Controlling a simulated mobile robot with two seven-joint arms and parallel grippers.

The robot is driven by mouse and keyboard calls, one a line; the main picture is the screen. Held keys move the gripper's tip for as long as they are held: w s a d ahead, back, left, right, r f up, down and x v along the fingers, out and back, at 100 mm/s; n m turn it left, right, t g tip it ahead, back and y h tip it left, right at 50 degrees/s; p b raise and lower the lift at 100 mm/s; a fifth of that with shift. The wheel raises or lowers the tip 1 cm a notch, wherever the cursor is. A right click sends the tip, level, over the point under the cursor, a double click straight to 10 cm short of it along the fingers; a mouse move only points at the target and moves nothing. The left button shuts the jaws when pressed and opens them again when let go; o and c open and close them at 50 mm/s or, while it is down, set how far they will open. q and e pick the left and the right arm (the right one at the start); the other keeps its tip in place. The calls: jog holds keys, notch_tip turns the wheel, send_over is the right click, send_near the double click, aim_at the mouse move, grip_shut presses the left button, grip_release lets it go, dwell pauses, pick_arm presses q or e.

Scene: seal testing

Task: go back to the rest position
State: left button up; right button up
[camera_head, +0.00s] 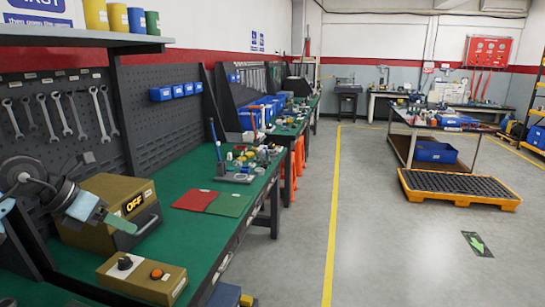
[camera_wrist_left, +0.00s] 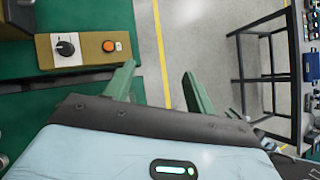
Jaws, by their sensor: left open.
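My left gripper (camera_head: 122,225) comes in from the left in the head view, above the green bench top. It is in front of the brown box with an "OFF" display (camera_head: 138,204), and I cannot tell if it touches it. In the left wrist view, the two green fingers of the same gripper (camera_wrist_left: 160,82) stand apart with nothing between them. A small tan control box with a black knob and an orange button (camera_head: 140,278) is on the bench near the gripper. It also shows in the left wrist view (camera_wrist_left: 85,61). My right gripper is in neither view.
The green workbench (camera_head: 188,228) runs along the left wall, under a pegboard with wrenches (camera_head: 60,118). Red and green mats (camera_head: 213,202) lie on it, with small parts behind. Clear floor (camera_head: 395,260) lies to the right, with an orange pallet (camera_head: 458,203) farther back.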

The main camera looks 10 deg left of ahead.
pick_arm(q)
jog(key=s+d+f+n+t+h, duration=0.2)
jog(key=d+f+n+h, duration=0.5)
jog(key=d, duration=0.4)
jog(key=s+d+f+n+t+h, duration=0.2)
jog(key=s+d+f+n+h, duration=0.15)
jog(key=d+f, duration=0.6)
jog(key=s+f+n+t+y, duration=0.2)
jog(key=s+f+n+y, duration=0.25)
jog(key=f+n, duration=0.45)
jog(key=s+f+n+t+y, duration=0.35)
jog(key=f+n+y, duration=0.2)
jog(key=n, duration=0.45)
jog(key=s+f+n+g+y, duration=0.1)
jog(key=s+f+n+g, duration=0.2)
jog(key=s+f, duration=0.3)
jog(key=s+f+n+g+y, duration=0.2)
jog(key=s+f+n+g, duration=0.2)
jog(key=s+f, duration=0.3)
jog(key=s+n, duration=0.1)
jog(key=s, duration=0.4)
jog(key=shift+s+f+p, duration=0.25)
jog(key=shift+s+p, duration=0.1)
jog(key=shift+s, duration=0.05)
jog(key=shift+n, duration=0.25)
